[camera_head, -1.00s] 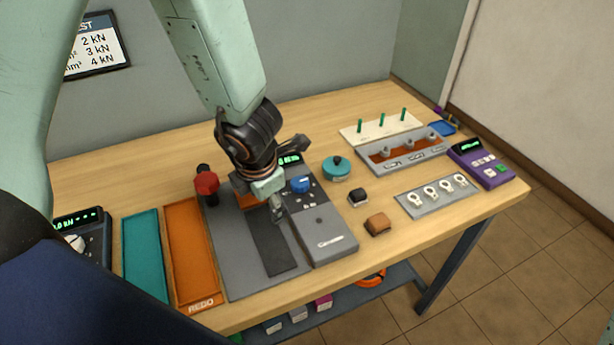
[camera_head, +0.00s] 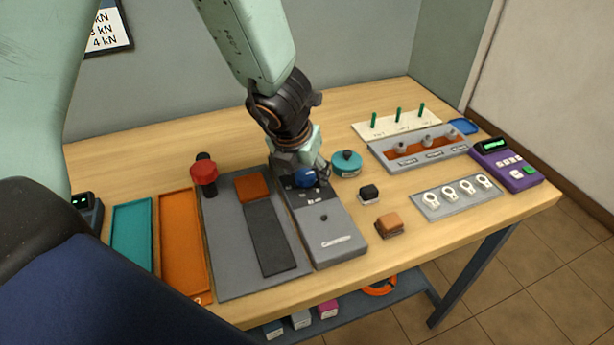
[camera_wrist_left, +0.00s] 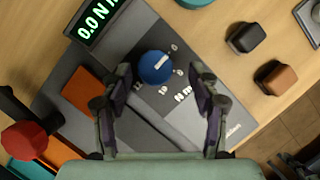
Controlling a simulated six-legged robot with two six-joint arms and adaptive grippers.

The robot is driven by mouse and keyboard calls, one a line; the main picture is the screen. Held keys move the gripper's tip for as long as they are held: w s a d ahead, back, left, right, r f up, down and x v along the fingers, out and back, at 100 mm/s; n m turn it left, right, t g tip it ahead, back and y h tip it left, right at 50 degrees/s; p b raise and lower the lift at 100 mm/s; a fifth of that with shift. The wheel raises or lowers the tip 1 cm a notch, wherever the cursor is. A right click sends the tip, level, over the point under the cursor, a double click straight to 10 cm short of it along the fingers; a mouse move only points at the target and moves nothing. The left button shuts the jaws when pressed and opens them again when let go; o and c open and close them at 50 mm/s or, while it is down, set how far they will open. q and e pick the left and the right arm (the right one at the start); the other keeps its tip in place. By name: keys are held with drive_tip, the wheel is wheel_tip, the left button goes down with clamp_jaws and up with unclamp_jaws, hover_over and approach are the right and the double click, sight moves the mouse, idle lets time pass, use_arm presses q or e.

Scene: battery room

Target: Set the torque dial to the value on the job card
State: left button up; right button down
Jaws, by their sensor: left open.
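The blue torque dial (camera_head: 306,178) is a round knob with a white pointer mark, on the grey tester box (camera_head: 335,238). My left gripper (camera_head: 308,172) is at the dial, partly covering it and hiding the box's display in the head view. In the left wrist view the dial (camera_wrist_left: 155,67) shows between the two open fingers (camera_wrist_left: 161,78), with a gap on each side. A green display (camera_wrist_left: 97,20) beside it reads about 0.0 N, its end cut off. No job card can be made out.
A red knob (camera_head: 204,173) stands left of the box by a grey plate (camera_head: 228,262). A teal round object (camera_head: 346,163), a black block (camera_head: 369,193) and a brown block (camera_head: 389,225) are close on the right. A wall chart (camera_head: 106,28) is partly cut off.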

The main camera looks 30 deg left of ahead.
use_arm(q)
drive_tip(key=shift+w+f, duration=0.2)
drive_tip(key=shift+f, duration=0.15)
drive_tip(key=shift+w+a+f, duration=0.1)
drive_tip(key=shift+a+f, duration=0.05)
drive_tip(key=shift+a, duration=0.4)
drive_tip(key=shift+d, duration=0.45)
drive_tip(key=c, duration=0.3)
drive_tip(key=shift+c, duration=0.7)
drive_tip(key=shift+a, duration=0.3)
drive_tip(key=c, duration=0.3)
drive_tip(key=shift+d, duration=0.2)
drive_tip(key=c, duration=0.4)
drive_tip(key=shift+a, duration=0.15)
use_arm(e)
drive_tip(key=shift+s+a+f, duration=0.1)
drive_tip(key=shift+a, duration=0.15)
